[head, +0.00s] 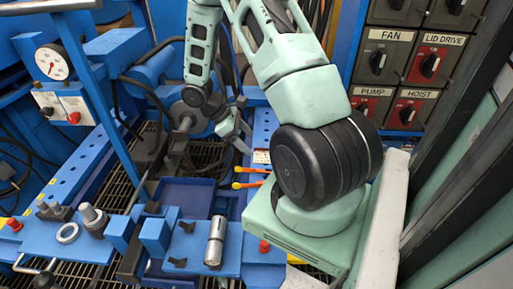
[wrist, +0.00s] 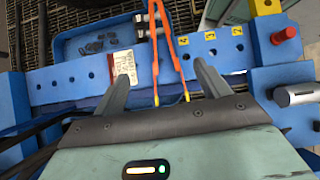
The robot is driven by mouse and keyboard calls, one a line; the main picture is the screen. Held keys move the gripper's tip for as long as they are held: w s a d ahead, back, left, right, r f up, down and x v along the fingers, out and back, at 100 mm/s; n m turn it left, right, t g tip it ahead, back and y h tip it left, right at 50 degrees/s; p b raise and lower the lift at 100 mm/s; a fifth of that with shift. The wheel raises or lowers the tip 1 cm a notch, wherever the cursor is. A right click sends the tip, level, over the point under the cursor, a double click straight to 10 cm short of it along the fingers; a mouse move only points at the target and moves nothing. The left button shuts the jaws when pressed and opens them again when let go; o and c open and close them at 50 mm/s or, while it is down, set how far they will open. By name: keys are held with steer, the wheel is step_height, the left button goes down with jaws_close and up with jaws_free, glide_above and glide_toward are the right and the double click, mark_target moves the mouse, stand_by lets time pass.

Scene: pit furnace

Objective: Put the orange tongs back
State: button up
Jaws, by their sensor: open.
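The orange tongs (wrist: 168,50) show in the wrist view as two long orange arms with yellow ends, lying across a blue rail and spreading toward me. In the head view only short orange parts of the tongs (head: 250,170) show beside my arm; the rest is hidden. My gripper (wrist: 165,78) is open, with one finger on each side of the tongs' near ends and a visible gap to each. In the head view my gripper (head: 236,132) is just above and left of the tongs. I cannot tell its height over them.
The blue rail (wrist: 70,80) has round holes, a red-and-white plate and yellow number tags. A blue tray (wrist: 75,48) with dark pieces lies beyond it. A control panel (head: 395,75) rises at the back right.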

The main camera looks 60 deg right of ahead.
steer(key=shift+v, duration=1.45)
steer(key=a+r+t, duration=0.1)
steer(key=a+r, duration=0.2)
steer(key=a, duration=0.5)
steer(key=a+r+n+t+y, duration=0.15)
steer(key=a+r, duration=0.25)
steer(key=a, duration=0.4)
steer(key=a+r+m+t+h, duration=0.1)
steer(key=a+r+t, duration=0.15)
steer(key=a, duration=0.55)
steer(key=s+a+r+n+t+y, duration=0.1)
steer(key=s+a+r+y, duration=0.2)
steer(key=s+a+r, duration=0.3)
steer(key=s+a, duration=0.5)
steer(key=a, duration=0.3)
steer(key=shift+s+a+t, duration=0.3)
steer(key=shift+s+a, duration=0.05)
steer(key=shift+a, duration=0.05)
steer(key=shift+y, duration=0.25)
step_height(320, 180, up, 10)
steer(key=p, duration=1)
